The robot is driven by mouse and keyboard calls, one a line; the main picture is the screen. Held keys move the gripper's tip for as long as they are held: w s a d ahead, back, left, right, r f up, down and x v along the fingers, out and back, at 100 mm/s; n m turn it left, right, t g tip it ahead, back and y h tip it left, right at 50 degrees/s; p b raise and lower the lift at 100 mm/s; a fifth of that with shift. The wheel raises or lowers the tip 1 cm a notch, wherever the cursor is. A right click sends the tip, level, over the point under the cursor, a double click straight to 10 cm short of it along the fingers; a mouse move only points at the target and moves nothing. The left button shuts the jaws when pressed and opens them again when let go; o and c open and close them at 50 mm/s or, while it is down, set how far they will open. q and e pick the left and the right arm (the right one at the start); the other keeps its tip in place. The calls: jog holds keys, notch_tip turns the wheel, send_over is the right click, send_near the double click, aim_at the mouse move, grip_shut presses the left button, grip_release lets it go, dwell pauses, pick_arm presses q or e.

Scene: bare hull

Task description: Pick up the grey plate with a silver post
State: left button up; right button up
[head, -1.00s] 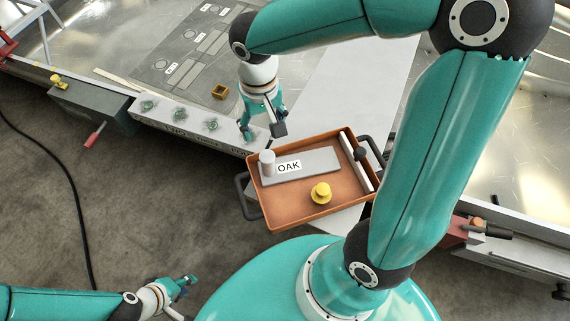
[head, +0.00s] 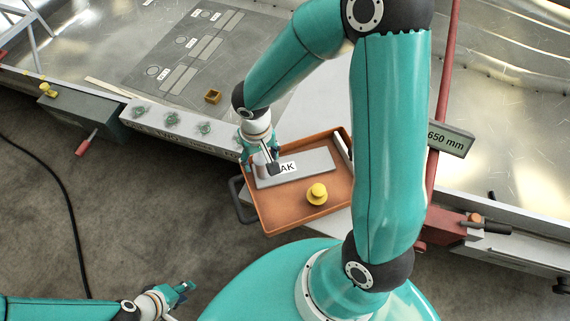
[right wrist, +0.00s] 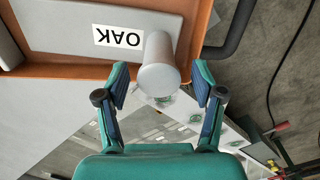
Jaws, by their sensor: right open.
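The grey plate (head: 312,162) lies in the orange tray (head: 283,207), with a white label partly covered by my right gripper in the head view. In the right wrist view the plate (right wrist: 62,25) shows its whole label, OAK, and the silver post (right wrist: 158,70) at one end. My right gripper (head: 261,167) is over the post end. In the wrist view its open fingers (right wrist: 162,80) stand on either side of the post, with gaps on both sides. My left gripper (head: 183,289) is low at the left, away from the tray; its jaws are too small to read.
A yellow knob (head: 317,193) sits in the tray near the plate. The tray has a dark handle (head: 240,200) at its left. A small brown box (head: 213,96) and a grey board with labelled outlines (head: 185,50) lie beyond. A red post with a "650 mm" sign (head: 450,139) stands at right.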

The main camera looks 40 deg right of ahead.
notch_tip(320, 180, down, 4)
jog(key=shift+r, duration=0.2)
grip_shut()
